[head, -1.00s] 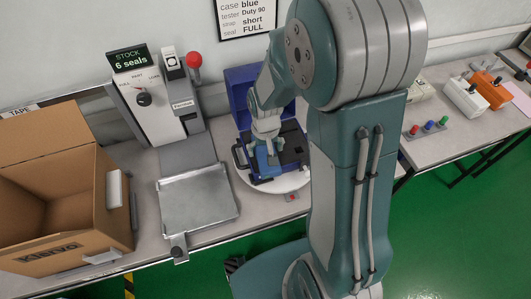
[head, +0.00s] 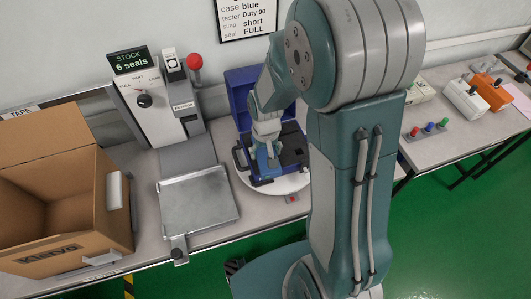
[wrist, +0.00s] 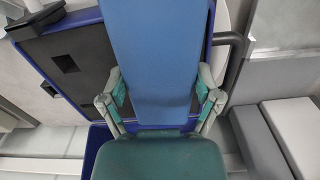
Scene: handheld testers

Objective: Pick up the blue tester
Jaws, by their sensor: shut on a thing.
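The blue tester (wrist: 152,50) fills the middle of the wrist view, between the two fingers of my gripper (wrist: 161,92). The fingers are shut on its sides. In the head view the tester (head: 263,162) is small and partly covered by my gripper (head: 267,146), which points down over the open blue case (head: 257,183). The case has a dark insert, and its lid stands up at the back. I cannot tell whether the tester's lower end touches the insert.
The case sits on a round white turntable (head: 291,183). A metal tray (head: 198,203) and a sealing machine (head: 146,98) stand to the left, beside an open cardboard box (head: 72,225). White (head: 464,99) and orange (head: 494,92) testers and coloured buttons are on the right table.

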